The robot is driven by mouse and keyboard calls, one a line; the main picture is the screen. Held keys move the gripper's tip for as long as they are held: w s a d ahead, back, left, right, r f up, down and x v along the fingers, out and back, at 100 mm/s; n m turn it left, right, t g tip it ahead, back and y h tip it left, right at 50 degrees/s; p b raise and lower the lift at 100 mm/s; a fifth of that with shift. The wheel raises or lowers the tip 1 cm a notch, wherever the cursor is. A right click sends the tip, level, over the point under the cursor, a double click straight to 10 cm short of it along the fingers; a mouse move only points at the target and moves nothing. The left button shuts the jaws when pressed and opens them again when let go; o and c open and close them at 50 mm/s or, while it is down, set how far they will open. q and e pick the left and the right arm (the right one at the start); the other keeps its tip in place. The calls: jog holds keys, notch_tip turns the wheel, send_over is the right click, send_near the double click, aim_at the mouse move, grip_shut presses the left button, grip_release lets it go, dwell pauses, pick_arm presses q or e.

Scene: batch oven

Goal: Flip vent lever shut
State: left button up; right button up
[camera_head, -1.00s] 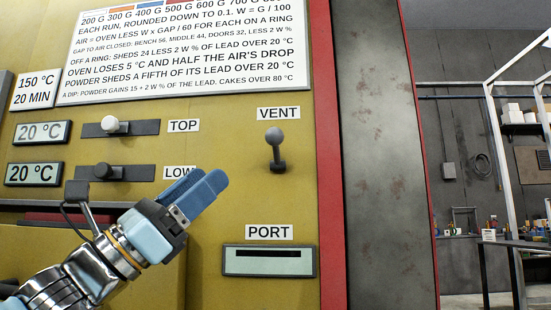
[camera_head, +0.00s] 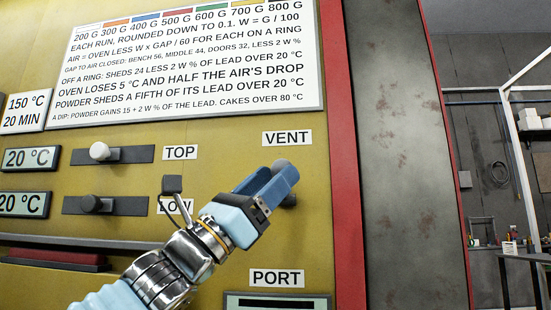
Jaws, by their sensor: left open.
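The vent lever (camera_head: 284,165) is on the yellow oven panel below the VENT label (camera_head: 287,138). Its grey knob shows just above my left gripper's fingers, and part of its dark base shows to their right. The rest of the lever is hidden behind the fingers. My left gripper (camera_head: 280,179) has blue fingers and is open, overlapping the lever in the picture. I cannot tell whether it touches the lever. My right gripper is not in view.
The TOP slider (camera_head: 99,151) and LOW slider (camera_head: 90,203) sit to the left, beside temperature displays (camera_head: 29,159). The PORT slot (camera_head: 278,302) is below the gripper. A red edge (camera_head: 345,150) and a rusty grey column (camera_head: 396,150) stand to the right.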

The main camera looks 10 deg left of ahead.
pick_arm(q)
jog(key=shift+w+d+r, duration=0.3)
jog(key=shift+d+r, duration=0.15)
jog(key=shift+r, duration=0.05)
grip_shut()
